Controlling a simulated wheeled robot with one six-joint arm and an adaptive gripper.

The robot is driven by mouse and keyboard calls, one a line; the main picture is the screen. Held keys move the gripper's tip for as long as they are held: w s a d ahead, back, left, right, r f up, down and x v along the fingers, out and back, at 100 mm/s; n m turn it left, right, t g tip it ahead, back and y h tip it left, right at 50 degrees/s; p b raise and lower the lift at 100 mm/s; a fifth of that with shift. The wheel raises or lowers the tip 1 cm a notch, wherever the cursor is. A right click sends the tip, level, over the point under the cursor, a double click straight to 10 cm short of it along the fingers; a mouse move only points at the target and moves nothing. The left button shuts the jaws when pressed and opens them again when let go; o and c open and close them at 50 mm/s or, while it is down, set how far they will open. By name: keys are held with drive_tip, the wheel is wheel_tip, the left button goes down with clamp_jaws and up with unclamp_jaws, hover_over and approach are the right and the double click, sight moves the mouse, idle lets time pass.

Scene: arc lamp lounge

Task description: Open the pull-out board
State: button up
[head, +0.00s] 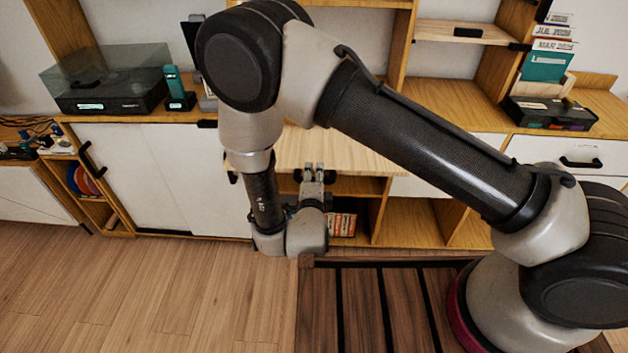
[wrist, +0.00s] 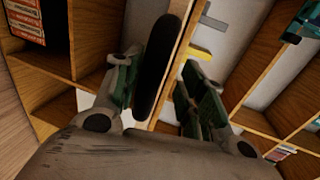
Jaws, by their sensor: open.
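The pull-out board (head: 350,150) is a pale wooden panel in the middle of the cabinet row. Its top surface shows, and it appears to stand out from the cabinet; how far is hard to tell. A dark handle (head: 329,177) shows at its front edge, partly hidden by my gripper (head: 313,172). In the wrist view my gripper (wrist: 162,78) is open, with its two green-padded fingers apart. The dark handle (wrist: 158,62) and a thin wooden edge lie between them. Whether either finger touches the handle cannot be told.
White cabinet doors (head: 150,180) stand at the left, with a turntable (head: 110,88) on top. Open shelves (head: 415,222) with red boxes (head: 343,224) lie below the board. A slatted dark wood table (head: 365,310) stands in front. Floor (head: 130,295) is clear at left.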

drive_tip(key=o, duration=0.8)
drive_tip(key=r, duration=0.5)
drive_tip(key=shift+w+a+r, duration=0.1)
drive_tip(key=shift+w+r, duration=0.05)
drive_tip(key=shift+w, duration=0.2)
drive_tip(key=r, duration=0.2)
drive_tip(key=s+r, duration=0.1)
drive_tip(key=r, duration=0.1)
drive_tip(key=shift+c, duration=0.9)
drive_tip(key=shift+w+f, duration=0.15)
drive_tip(key=c, duration=0.5)
drive_tip(key=shift+c, duration=0.6)
